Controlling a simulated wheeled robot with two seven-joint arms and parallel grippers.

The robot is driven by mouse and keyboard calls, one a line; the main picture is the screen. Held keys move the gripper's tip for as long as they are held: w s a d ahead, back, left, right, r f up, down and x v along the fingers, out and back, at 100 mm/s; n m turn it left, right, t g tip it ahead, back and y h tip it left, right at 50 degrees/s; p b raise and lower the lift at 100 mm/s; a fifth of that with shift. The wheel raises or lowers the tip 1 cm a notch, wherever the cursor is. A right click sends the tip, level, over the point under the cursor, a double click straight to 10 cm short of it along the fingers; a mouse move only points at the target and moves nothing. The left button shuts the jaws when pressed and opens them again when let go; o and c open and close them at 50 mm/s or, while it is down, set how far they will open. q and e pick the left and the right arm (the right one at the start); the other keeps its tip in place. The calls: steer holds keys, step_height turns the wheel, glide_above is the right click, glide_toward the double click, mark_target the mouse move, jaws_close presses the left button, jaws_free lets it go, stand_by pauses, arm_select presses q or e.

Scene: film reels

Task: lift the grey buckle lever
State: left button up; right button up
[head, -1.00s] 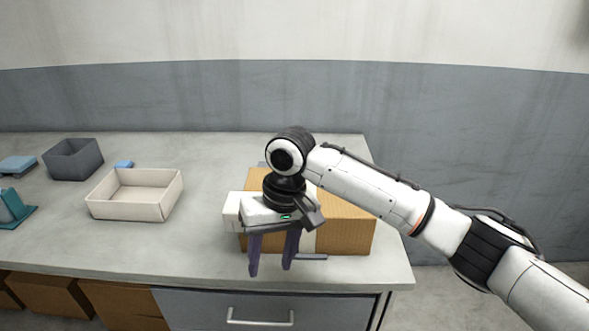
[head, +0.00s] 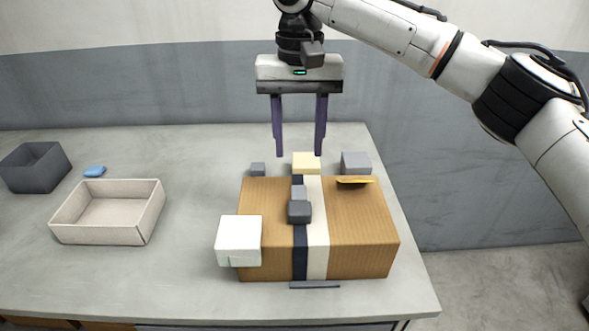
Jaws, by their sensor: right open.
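The grey buckle lever (head: 299,212) is a small dark grey block on top of the brown cardboard box (head: 362,236). A lighter grey piece (head: 298,192) sits directly behind it, on a dark navy strap (head: 300,262) running over the box. The lever looks lowered, but its exact angle is hard to tell. My right gripper (head: 299,154) is open and empty, its two purple fingers pointing down, above and behind the lever in the picture and apart from it. My left gripper is not in view.
A white block (head: 239,240) stands at the box's left front corner. Small grey and cream blocks (head: 306,163) are behind the box. A yellow flat piece (head: 356,180) lies on its back right. A grey bar (head: 315,285) is at its front. An empty beige tray (head: 140,235) stands left.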

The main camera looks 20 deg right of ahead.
mark_target(299, 188)
steer(key=f, duration=0.7)
steer(key=shift+s+f, duration=0.1)
steer(key=shift+s, duration=0.15)
steer(key=shift+f, duration=0.6)
steer(key=c, duration=1.1)
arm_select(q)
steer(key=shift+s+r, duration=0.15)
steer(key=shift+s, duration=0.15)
arm_select(e)
steer(key=shift+o, duration=0.2)
